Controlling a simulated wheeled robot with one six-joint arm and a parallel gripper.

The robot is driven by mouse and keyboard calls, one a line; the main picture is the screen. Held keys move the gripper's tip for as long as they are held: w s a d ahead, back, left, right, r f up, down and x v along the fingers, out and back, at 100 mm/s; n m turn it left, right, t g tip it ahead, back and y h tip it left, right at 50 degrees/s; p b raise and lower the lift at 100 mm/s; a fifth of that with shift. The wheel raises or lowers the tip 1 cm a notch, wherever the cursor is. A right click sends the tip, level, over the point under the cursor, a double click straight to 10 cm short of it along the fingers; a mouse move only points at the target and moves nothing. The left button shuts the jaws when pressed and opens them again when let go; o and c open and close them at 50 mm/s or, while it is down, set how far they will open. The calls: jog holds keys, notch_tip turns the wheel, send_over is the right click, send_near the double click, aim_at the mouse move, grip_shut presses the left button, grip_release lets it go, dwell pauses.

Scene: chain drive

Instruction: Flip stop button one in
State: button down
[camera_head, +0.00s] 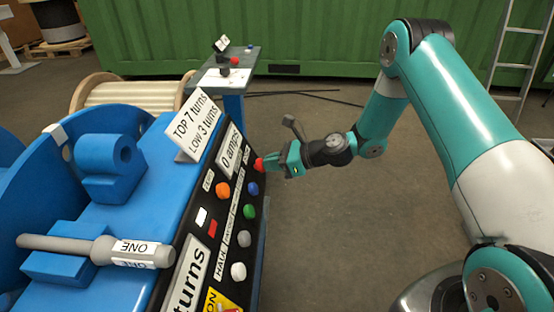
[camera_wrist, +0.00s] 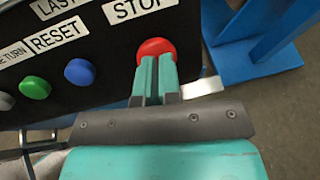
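The red stop button (camera_wrist: 156,47) sits under the STOP label (camera_wrist: 138,8) on the black control panel (camera_wrist: 105,55). In the head view the red button (camera_head: 259,164) is at the panel's far right edge. My gripper (camera_wrist: 158,62) is shut, its two teal fingers side by side, with the tips at the lower part of the button. The fingers hide part of it. The button looks wider than the closed fingers. I cannot tell whether the tips touch or press it. My gripper (camera_head: 267,163) also shows right against the button in the head view.
Blue (camera_head: 252,188), green (camera_head: 249,211), orange (camera_head: 223,189) and white (camera_head: 238,271) buttons share the panel. A sign (camera_head: 190,125) and a handle marked ONE (camera_head: 132,251) are on the blue machine. A small table (camera_head: 233,84) stands behind.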

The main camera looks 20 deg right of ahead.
jog(key=shift+a+f, duration=0.2)
jog(key=shift+a, duration=0.25)
jog(key=p+v, duration=0.3)
jog(key=v, duration=1.1)
jog(key=shift+w+d, duration=0.15)
jog(key=shift+d, duration=0.35)
jog(key=shift+r, duration=0.1)
